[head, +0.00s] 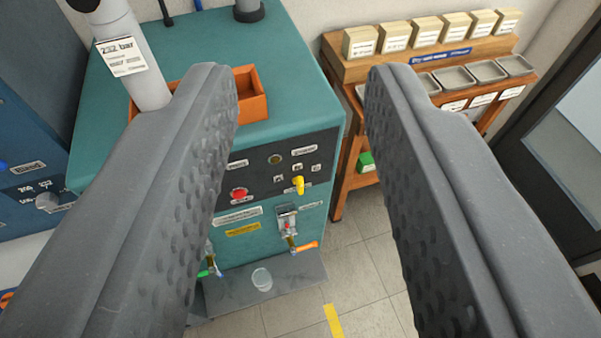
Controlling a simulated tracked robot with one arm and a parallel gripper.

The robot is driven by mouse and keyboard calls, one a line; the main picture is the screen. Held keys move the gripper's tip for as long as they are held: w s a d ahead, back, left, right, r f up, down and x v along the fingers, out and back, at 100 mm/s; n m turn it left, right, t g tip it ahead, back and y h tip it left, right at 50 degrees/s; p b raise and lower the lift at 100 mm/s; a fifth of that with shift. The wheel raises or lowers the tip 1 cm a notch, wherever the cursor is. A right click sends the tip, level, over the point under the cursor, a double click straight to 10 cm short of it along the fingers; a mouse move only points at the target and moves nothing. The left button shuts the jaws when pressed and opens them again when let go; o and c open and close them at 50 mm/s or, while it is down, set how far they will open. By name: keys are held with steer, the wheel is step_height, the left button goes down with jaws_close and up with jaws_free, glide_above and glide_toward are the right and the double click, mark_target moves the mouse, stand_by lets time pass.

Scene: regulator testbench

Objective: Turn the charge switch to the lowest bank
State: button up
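My gripper (298,85) is open and empty, its two dark textured fingers spread wide at either side of the head view. Between them, lower down and apart from the fingers, is the dark front panel (258,160) of a teal bench. A small yellow switch (298,185) sits at the right of this panel, with several small labels above and beside it. It looks like the charge switch, but its label is too small to read. Its handle looks roughly upright; I cannot tell which bank it points to. A red button (239,194) is to its left.
Below the panel are a fitting with an orange handle (305,247), a green-handled one partly hidden by my left finger, and a clear cup (262,279) on a grey shelf. An orange tray (251,97) and a grey cylinder (135,60) stand on top. A wooden rack (400,66) is at right.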

steer(key=shift+w+d, duration=0.1)
steer(key=shift+w, duration=0.1)
steer(key=shift+w, duration=0.1)
steer(key=w+d+f+t+h+b, duration=0.1)
steer(key=w+d+f+b, duration=0.2)
steer(key=f, duration=0.5)
steer(key=w+d+f+n+b, duration=0.1)
steer(key=w+d+f, duration=0.2)
steer(key=w+f, duration=0.35)
steer(key=w+d+f+t+h+b, duration=0.1)
steer(key=w+d+f+b, duration=0.25)
steer(key=f, duration=0.45)
steer(key=n+y+b, duration=0.3)
steer(key=y+b, duration=0.2)
steer(key=y, duration=0.3)
glide_toward(301, 188)
steer(key=v, duration=0.4)
steer(key=p+x, duration=0.2)
steer(key=x, duration=1.1)
steer(key=shift+w, duration=0.15)
